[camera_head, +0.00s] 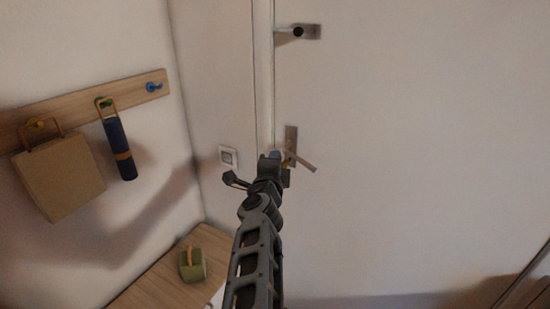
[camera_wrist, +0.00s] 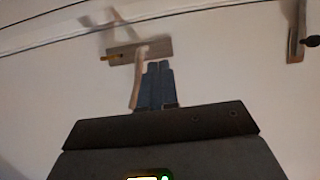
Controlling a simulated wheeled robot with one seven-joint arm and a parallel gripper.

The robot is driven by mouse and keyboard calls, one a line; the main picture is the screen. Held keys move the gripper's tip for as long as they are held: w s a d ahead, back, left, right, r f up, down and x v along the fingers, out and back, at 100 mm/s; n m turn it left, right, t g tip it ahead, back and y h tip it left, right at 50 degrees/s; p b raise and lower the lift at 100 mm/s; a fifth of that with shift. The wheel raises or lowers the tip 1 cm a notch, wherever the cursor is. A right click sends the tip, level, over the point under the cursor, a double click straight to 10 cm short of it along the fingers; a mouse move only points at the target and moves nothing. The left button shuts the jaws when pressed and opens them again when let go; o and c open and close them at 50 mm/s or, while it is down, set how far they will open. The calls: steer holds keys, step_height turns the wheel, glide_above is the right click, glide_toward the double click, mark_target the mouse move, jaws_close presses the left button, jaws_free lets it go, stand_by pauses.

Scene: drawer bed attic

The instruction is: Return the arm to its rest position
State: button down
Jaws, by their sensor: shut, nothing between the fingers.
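My arm reaches up from the bottom of the head view toward a white door. My gripper (camera_head: 275,156) is beside the lower door handle (camera_head: 304,163), which has a metal plate and a lever tilted down to the right. In the wrist view my gripper (camera_wrist: 159,65) shows two blue-grey fingers shut together with nothing between them. The handle's plate (camera_wrist: 155,50) is just beyond the fingertips, and its lever (camera_wrist: 138,85) runs alongside the fingers. I cannot tell whether they touch.
An upper handle (camera_head: 298,32) sits higher on the door. On the left wall, a wooden hook rail (camera_head: 75,104) holds a tan bag (camera_head: 58,177) and a dark blue rolled item (camera_head: 119,150). Below is a wooden surface (camera_head: 150,288) with a green object (camera_head: 192,265). A wall switch (camera_head: 228,157) is nearby.

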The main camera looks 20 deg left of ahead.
steer(key=s+d+f+n+h, duration=0.15)
steer(key=d+f, duration=0.25)
steer(key=d, duration=0.7)
steer(key=s+d+f+n+t+h, duration=0.1)
steer(key=s+d+f+n, duration=0.25)
steer(key=d, duration=0.75)
steer(key=s+d+f+n+h, duration=0.1)
steer(key=d+f, duration=0.3)
steer(key=d, duration=0.7)
steer(key=s+d+f+n, duration=0.2)
steer(key=s+d+n, duration=0.2)
steer(key=s+d, duration=0.5)
steer(key=s+d+f+n+g, duration=0.1)
steer(key=s+d+n, duration=0.2)
steer(key=s, duration=1)
steer(key=s+d+f+n+g, duration=0.15)
steer(key=s+d, duration=0.25)
steer(key=s, duration=0.8)
steer(key=s+a+r, duration=0.3)
steer(key=s+r, duration=0.3)
steer(key=s, duration=0.4)
steer(key=s+a+r+g+b, duration=0.1)
steer(key=s+a+r, duration=0.2)
steer(key=s, duration=0.7)
step_height(320, 180, up, 3)
steer(key=shift+a+f+n, duration=0.1)
steer(key=shift+a+n, duration=0.05)
steer(key=shift+n, duration=0.3)
